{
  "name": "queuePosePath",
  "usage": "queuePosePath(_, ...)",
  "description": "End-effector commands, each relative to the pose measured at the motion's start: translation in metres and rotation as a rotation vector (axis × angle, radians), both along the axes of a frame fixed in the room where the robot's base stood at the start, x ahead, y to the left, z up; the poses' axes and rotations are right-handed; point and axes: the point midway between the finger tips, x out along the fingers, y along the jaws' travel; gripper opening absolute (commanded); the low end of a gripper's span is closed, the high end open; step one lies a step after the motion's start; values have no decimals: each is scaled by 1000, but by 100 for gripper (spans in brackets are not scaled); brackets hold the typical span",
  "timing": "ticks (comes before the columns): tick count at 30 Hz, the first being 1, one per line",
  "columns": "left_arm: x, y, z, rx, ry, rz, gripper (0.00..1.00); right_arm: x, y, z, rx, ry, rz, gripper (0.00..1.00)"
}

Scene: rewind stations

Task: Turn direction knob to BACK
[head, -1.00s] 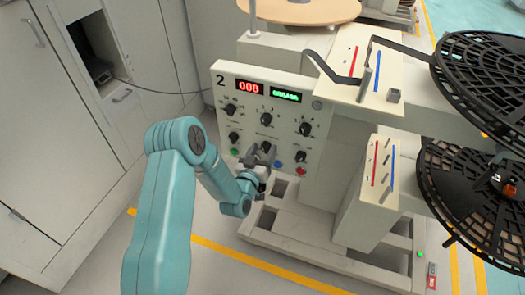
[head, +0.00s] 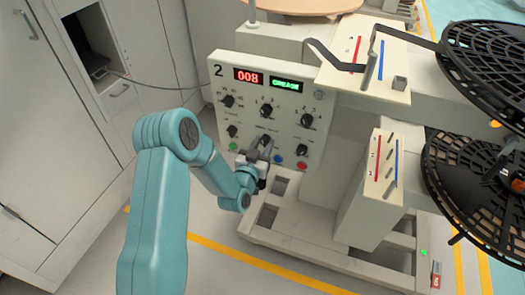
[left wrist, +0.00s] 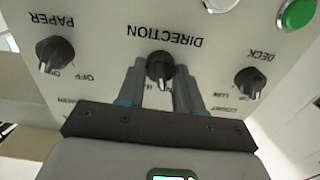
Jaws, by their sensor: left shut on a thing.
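The direction knob (left wrist: 160,66) is a black knob on the pale control panel (head: 228,66) of station 2. The word DIRECTION reads upside down beside it in the left wrist view. Its light pointer mark points toward my gripper's palm in that view. My left gripper (left wrist: 160,86) is shut on the knob, one grey finger on each side. In the head view my left gripper (head: 259,150) is at the panel's lower middle and hides most of the knob. The position labels around the knob are largely covered. My right gripper is not in view.
The paper knob (left wrist: 54,54) and deck knob (left wrist: 249,82) flank the direction knob. A green button (left wrist: 298,14) is near the deck knob. Blue (head: 278,159) and red (head: 302,165) buttons sit right of my gripper. Black reels (head: 480,70) stand at the right.

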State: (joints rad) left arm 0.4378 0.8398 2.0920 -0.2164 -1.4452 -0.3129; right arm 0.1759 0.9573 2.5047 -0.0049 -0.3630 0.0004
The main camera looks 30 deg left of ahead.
Motion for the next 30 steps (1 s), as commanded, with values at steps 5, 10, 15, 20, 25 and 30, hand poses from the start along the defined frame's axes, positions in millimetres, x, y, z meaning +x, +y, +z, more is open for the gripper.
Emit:
queuePosePath(5,0,0,-7,164,33,1,5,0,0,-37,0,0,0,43)
queuePosePath(10,0,-1,-6,321,70,1,5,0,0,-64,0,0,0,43)
queuePosePath(15,0,-2,-6,468,105,0,5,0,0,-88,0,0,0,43)
queuePosePath(20,0,-2,-5,589,135,0,5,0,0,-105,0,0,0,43)
queuePosePath(25,1,-3,-4,688,161,-1,5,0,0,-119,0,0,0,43)
queuePosePath(30,1,-3,-3,754,178,-1,5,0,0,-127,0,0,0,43)
